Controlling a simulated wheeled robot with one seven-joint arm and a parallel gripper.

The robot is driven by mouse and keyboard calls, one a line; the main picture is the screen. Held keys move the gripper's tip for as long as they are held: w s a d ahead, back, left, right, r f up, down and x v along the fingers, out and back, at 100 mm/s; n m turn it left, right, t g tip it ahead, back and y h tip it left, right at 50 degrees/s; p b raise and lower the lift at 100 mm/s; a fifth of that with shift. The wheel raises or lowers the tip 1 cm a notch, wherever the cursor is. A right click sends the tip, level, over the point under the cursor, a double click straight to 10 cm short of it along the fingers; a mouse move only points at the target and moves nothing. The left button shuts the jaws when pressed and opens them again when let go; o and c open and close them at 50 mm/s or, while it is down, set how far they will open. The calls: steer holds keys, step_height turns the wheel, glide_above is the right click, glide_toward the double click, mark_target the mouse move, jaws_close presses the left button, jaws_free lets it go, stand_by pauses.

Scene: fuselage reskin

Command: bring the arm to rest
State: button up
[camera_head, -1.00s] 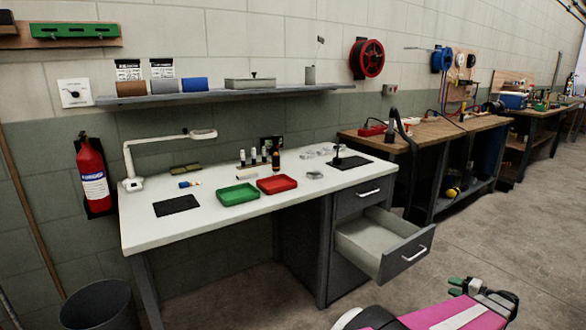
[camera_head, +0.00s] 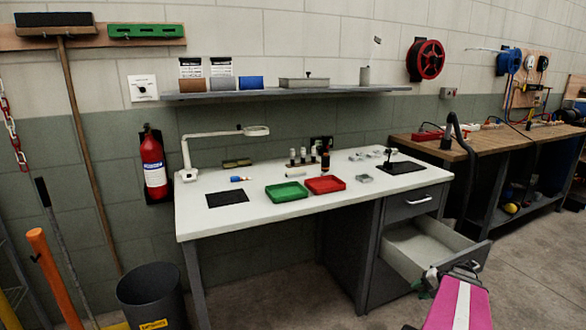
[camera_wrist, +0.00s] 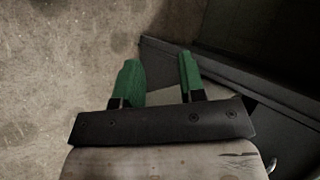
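My gripper (camera_wrist: 158,82) has two green fingers that stand apart with nothing between them in the wrist view. Bare concrete floor shows beyond the left finger and dark cabinet metal beyond the right one. In the head view my pink and white arm reaches in from the bottom right, and its end with a green finger (camera_head: 431,276) appears in front of the open drawer (camera_head: 425,243). I cannot tell whether the gripper touches the drawer.
The white workbench (camera_head: 240,222) holds a green tray (camera_head: 287,192), a red tray (camera_head: 325,185) and small bottles. A dark bin (camera_head: 152,296) stands at the lower left, below a fire extinguisher (camera_head: 153,166). Open floor (camera_head: 530,275) lies at the right.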

steer(key=s+a+r+n+g+h, duration=0.1)
steer(key=a+r+n+g+h, duration=0.1)
steer(key=a, duration=1.2)
steer(key=a+r+n+g+h, duration=0.2)
steer(key=a+n+h, duration=0.3)
steer(key=a, duration=1)
steer(key=shift+s+a+r+h, duration=0.15)
steer(key=shift+s+h, duration=0.15)
steer(key=shift+s, duration=0.05)
